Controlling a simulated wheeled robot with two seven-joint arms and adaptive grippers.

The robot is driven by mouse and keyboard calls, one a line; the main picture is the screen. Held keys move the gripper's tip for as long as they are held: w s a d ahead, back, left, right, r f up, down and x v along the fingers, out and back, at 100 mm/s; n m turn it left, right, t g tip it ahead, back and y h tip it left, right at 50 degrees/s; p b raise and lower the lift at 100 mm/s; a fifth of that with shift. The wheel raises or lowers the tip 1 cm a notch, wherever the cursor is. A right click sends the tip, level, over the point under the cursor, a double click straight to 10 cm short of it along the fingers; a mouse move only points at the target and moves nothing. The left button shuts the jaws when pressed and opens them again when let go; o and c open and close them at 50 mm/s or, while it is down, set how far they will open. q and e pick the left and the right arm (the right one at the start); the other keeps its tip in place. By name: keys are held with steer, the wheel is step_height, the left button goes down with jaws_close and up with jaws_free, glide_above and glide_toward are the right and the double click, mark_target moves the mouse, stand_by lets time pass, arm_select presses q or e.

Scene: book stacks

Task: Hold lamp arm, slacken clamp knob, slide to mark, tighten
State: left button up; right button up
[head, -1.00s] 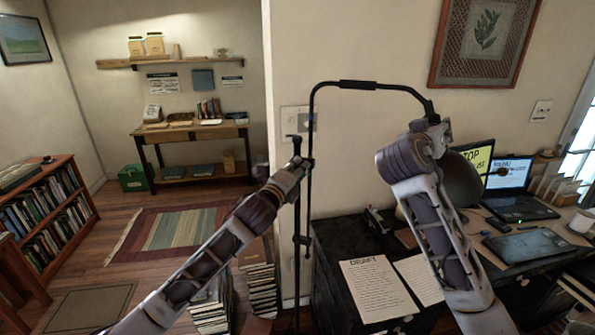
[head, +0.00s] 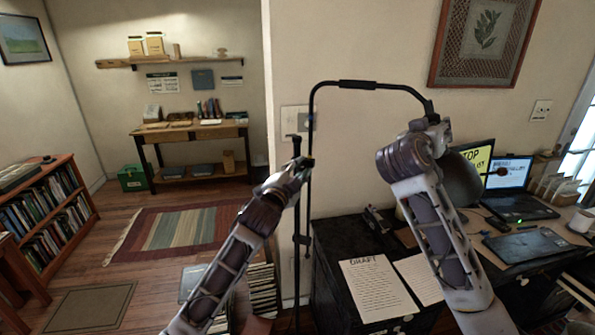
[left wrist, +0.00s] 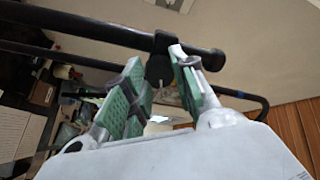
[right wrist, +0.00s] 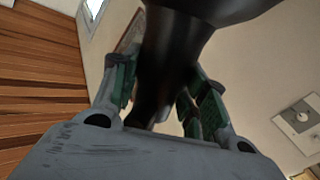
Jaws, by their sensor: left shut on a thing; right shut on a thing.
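A black floor lamp has an upright pole (head: 297,220), a slim tube rising beside it and a lamp arm (head: 358,85) that bends over to a dark shade (head: 462,180) on the right. My left gripper (head: 303,165) is at the clamp on the pole. In the left wrist view, its green-padded fingers (left wrist: 160,85) are shut on the black clamp knob (left wrist: 159,66). My right gripper (head: 432,124) is shut on the lamp arm's end above the shade. In the right wrist view, its fingers (right wrist: 160,95) stand either side of the black arm (right wrist: 163,50).
A black cabinet (head: 330,262) with printed sheets (head: 378,287) stands right of the pole. A desk with a laptop (head: 518,187) and tablet (head: 525,245) lies further right. A bookcase (head: 50,215) is at far left.

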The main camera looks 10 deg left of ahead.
arm_select(q)
steer(key=n, duration=0.6)
steer(key=shift+d, duration=0.15)
steer(key=n+y, duration=0.1)
steer(key=n, duration=0.4)
steer(key=shift+n, duration=0.3)
steer(key=o, duration=1.1)
steer(key=shift+c, duration=0.2)
steer(key=shift+s, duration=0.1)
steer(key=v, duration=1.1)
steer(key=shift+s, duration=0.4)
